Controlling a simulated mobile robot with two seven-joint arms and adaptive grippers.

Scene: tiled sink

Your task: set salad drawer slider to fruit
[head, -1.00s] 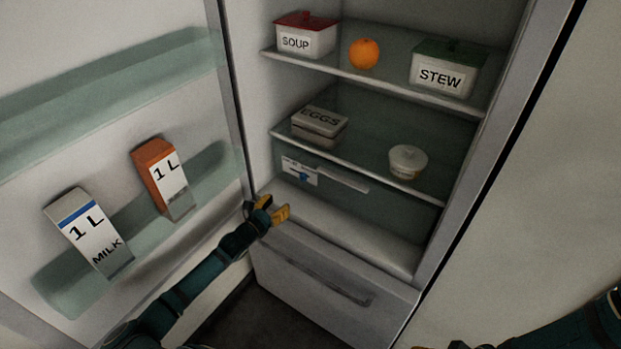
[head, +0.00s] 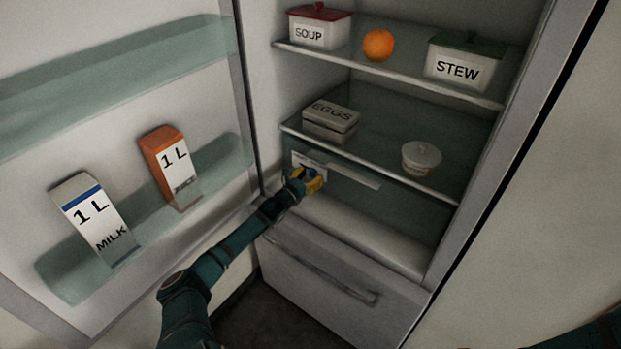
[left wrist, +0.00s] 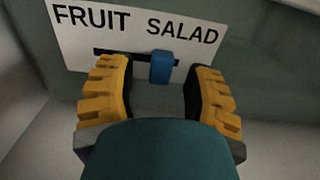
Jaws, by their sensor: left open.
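The salad drawer slider is a blue knob (left wrist: 162,67) in a dark slot on a white plate (left wrist: 75,43) marked FRUIT at left and SALAD at right. In the left wrist view the knob sits toward the SALAD end of the slot. My left gripper (left wrist: 158,92) is open, its yellow fingers on either side of the knob's line, with visible gaps to it; the depth between them is hard to tell. In the head view the left gripper (head: 312,179) covers much of the plate (head: 301,160) at the drawer front. No right gripper fingers show.
The egg box (head: 331,121) and a lidded tub (head: 421,158) stand on the shelf just above. The open fridge door with a milk carton (head: 93,218) and an orange carton (head: 168,166) is to the left. A lower drawer (head: 318,285) is shut.

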